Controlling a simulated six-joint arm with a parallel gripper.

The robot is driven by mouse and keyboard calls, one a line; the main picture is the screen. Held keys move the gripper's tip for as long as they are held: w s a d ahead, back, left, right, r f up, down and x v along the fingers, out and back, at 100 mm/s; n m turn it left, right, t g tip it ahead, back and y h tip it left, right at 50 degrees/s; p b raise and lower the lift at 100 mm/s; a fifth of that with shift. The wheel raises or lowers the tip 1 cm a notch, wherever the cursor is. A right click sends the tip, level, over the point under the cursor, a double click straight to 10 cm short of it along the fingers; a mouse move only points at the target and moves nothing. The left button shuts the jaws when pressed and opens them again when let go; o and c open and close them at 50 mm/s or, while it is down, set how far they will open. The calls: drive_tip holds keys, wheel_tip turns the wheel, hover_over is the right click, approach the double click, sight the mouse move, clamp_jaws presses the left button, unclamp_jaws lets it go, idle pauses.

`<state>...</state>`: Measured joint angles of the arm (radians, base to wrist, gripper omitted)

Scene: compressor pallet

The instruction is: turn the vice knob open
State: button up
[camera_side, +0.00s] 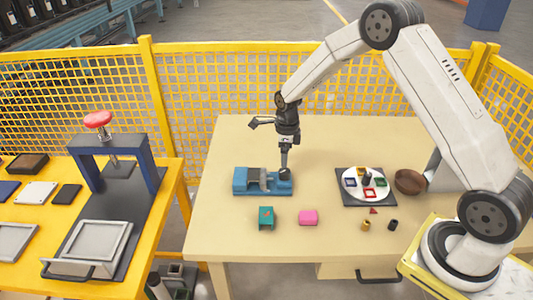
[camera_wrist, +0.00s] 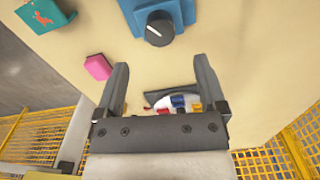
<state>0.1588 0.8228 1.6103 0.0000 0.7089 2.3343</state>
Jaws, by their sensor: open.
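The blue vice (camera_side: 240,182) with grey jaws lies on the beige table. Its dark round knob (camera_side: 285,175) is at the vice's right end. In the wrist view, the knob (camera_wrist: 160,28) has a pale line on its face, and part of the blue vice body (camera_wrist: 138,8) shows behind it. My gripper (camera_side: 285,166) points down close to the knob in the side view. In the wrist view, my gripper (camera_wrist: 161,72) is open and empty, and the knob appears beyond the fingertips, roughly centred between them. Contact with the knob is not visible.
A teal box (camera_side: 266,217) and a pink block (camera_side: 308,217) lie in front of the vice. A dark mat (camera_side: 345,201) with a white plate of coloured pieces and a brown bowl (camera_side: 409,182) are to the right. A yellow fence (camera_side: 220,90) stands behind the table.

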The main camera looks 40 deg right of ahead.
sight(284, 170)
drive_tip(key=shift+f, duration=3.55)
clamp_jaws()
